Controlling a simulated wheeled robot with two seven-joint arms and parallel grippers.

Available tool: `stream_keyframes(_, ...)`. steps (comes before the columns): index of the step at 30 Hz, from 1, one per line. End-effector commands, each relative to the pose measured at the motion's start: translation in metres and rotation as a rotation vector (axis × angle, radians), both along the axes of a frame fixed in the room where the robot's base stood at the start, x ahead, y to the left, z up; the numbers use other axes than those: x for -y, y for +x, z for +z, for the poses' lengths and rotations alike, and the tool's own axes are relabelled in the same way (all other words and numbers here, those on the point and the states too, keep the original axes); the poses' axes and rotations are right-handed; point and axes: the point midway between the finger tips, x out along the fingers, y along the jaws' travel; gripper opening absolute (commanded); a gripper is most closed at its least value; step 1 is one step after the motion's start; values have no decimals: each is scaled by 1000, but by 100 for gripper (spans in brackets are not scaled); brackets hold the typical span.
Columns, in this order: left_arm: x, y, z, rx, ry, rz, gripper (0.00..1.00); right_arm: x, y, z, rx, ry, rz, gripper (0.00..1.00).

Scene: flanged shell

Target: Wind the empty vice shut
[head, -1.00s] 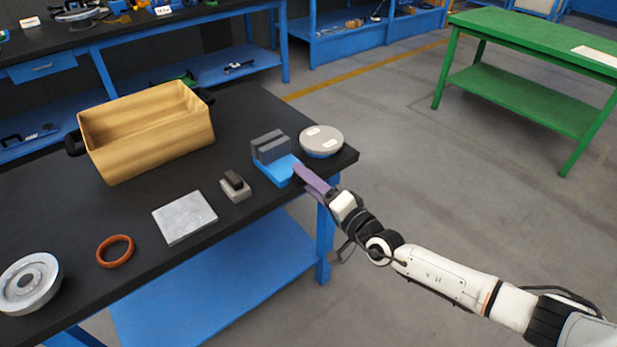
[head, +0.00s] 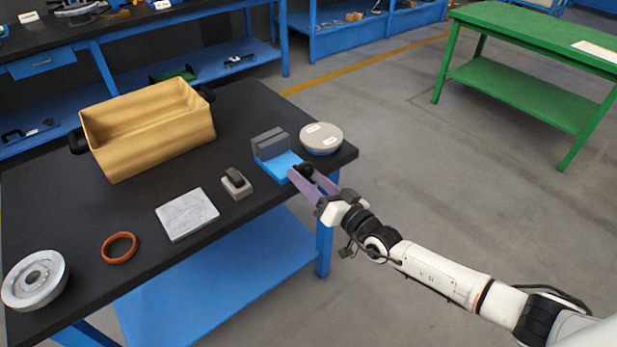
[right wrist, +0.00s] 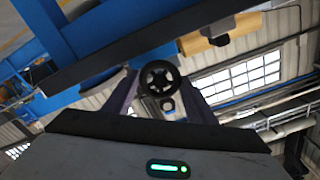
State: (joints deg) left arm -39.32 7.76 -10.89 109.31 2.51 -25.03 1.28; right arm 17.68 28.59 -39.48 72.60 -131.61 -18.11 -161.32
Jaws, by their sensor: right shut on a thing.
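The vice (head: 279,167) stands near the right end of the black bench, with a blue base and grey jaws. I cannot tell how wide the gap between its jaws is. Its black handwheel (head: 305,171) faces the bench's front edge. In the right wrist view the handwheel (right wrist: 160,76) shows as a spoked ring between the two fingers. My right gripper (head: 309,178) is shut on the handwheel, one purple finger on each side. The gripper hides part of the wheel. My left gripper is in neither view.
A small grey block (head: 237,187), a pale plate (head: 187,214), an orange ring (head: 119,247), a flanged disc (head: 36,281) and a tan bin (head: 150,140) are on the bench (head: 110,200).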

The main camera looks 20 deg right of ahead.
Motion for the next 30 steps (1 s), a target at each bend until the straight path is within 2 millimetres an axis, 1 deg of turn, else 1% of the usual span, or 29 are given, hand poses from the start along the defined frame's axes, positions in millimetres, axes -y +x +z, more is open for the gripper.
stream_keyframes(14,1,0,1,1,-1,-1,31,0,0,-1,3,-12,0,29)
stream_keyframes(15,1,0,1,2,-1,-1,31,0,0,-1,3,-12,0,56)
stream_keyframes(18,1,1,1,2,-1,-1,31,0,0,-1,2,-11,0,70)
stream_keyframes(26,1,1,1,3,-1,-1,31,0,0,0,4,-10,0,70)
stream_keyframes(30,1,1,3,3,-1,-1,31,4,-9,-1,2,-11,0,70)
